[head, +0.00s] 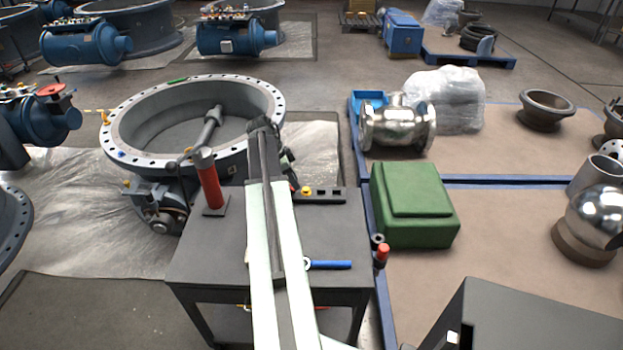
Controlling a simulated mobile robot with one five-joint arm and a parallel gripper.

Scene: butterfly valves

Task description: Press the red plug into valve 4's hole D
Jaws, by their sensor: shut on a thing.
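A large butterfly valve (188,165) lies flat behind the work table, its pale flange ring dotted with bolt holes. Its number and hole letters are not readable, so I cannot tell which hole is D. A blue plug (122,154) shows at the ring's left front, a green piece (178,80) at its back and a yellow piece (103,116) at its left. My arm reaches over the table, and my gripper (286,160) is by the ring's right front edge. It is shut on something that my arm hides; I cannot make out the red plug.
The dark table (230,255) bears a red upright cylinder (209,183), a black holder (325,194) with a yellow piece and a blue-handled tool (330,265). A red-topped item (382,252) is at its right edge. A green case (415,205) and a metal fitting (398,123) stand to the right.

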